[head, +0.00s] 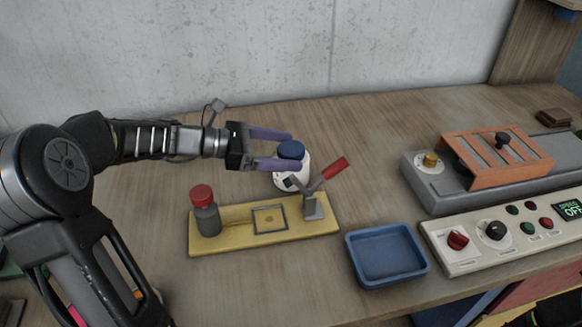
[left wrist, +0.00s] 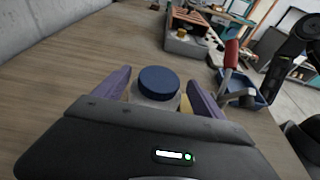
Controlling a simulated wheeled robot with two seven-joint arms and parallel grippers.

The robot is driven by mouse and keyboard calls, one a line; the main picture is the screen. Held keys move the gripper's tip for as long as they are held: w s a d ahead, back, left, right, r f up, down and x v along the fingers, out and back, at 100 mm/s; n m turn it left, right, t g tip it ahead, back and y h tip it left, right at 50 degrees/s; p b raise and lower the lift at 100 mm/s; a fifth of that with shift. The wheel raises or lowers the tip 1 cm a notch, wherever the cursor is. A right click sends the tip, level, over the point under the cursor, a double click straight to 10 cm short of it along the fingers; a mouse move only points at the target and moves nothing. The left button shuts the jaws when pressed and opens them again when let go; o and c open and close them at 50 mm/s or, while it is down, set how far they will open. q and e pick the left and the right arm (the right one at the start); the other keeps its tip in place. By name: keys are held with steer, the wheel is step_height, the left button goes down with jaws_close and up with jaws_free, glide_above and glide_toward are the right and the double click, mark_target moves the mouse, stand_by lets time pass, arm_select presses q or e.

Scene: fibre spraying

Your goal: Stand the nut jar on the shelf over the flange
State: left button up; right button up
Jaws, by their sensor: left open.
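The nut jar (head: 290,148), white with a blue lid, stands upright on the bench behind the yellow fixture plate. My left gripper (head: 293,150) is open, its two purple fingers reaching from the left to either side of the jar near its lid. In the left wrist view the jar's blue lid (left wrist: 159,83) lies between the purple fingers (left wrist: 158,88); its lower body is mostly hidden by the gripper. I cannot tell whether the fingers touch it. I cannot make out the shelf or the flange. My right gripper is not in view.
A blue tray (head: 387,254), a control box (head: 480,244) and an orange-topped machine (head: 497,158) stand right. The bench behind the jar is clear.

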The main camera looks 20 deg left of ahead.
mark_target(303, 153)
arm_select(q)
steer(key=x, duration=0.4)
steer(key=shift+w+d+f, duration=0.2)
steer(key=shift+w+d, duration=0.05)
steer(key=shift+d, duration=0.05)
steer(key=shift+c, duration=0.2)
steer(key=shift+s+f, duration=0.1)
jaws_close()
stand_by(0.7)
step_height(303, 153, up, 10)
steer(key=shift+r+p, duration=0.15)
steer(key=shift+p, duration=0.3)
stand_by(0.5)
